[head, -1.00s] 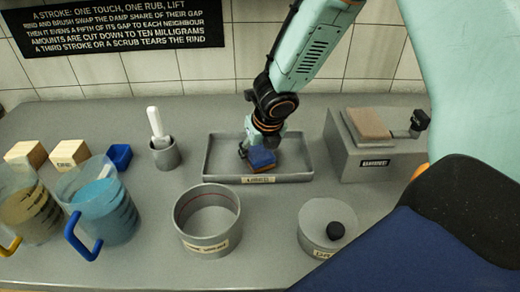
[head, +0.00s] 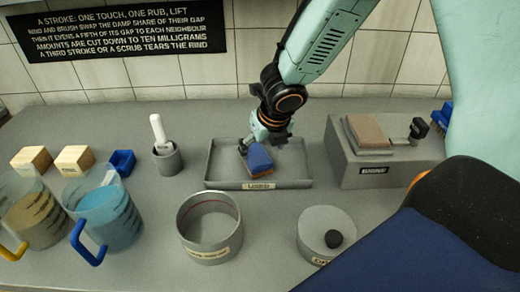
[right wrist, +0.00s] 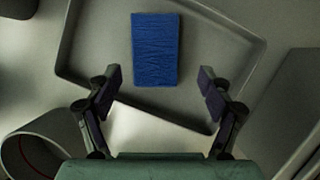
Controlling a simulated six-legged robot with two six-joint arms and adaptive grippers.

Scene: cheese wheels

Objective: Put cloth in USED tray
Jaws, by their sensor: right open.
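The blue cloth (head: 258,158), a small block-like pad with a brownish edge, lies inside the grey tray (head: 215,182) labelled USED. It shows flat and whole in the right wrist view (right wrist: 155,50), on the tray floor. My right gripper (head: 264,142) is over the tray, close to the cloth. In the right wrist view its fingers (right wrist: 160,88) are spread wide, with the cloth beyond the tips and nothing held between them. My left gripper is not in view.
An open round container (head: 210,228) and a lidded pot (head: 327,235) stand in front of the tray. A grey box with a brown block (head: 368,132) stands right. Jugs (head: 105,218), wooden blocks (head: 75,160) and a cup (head: 167,158) stand left.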

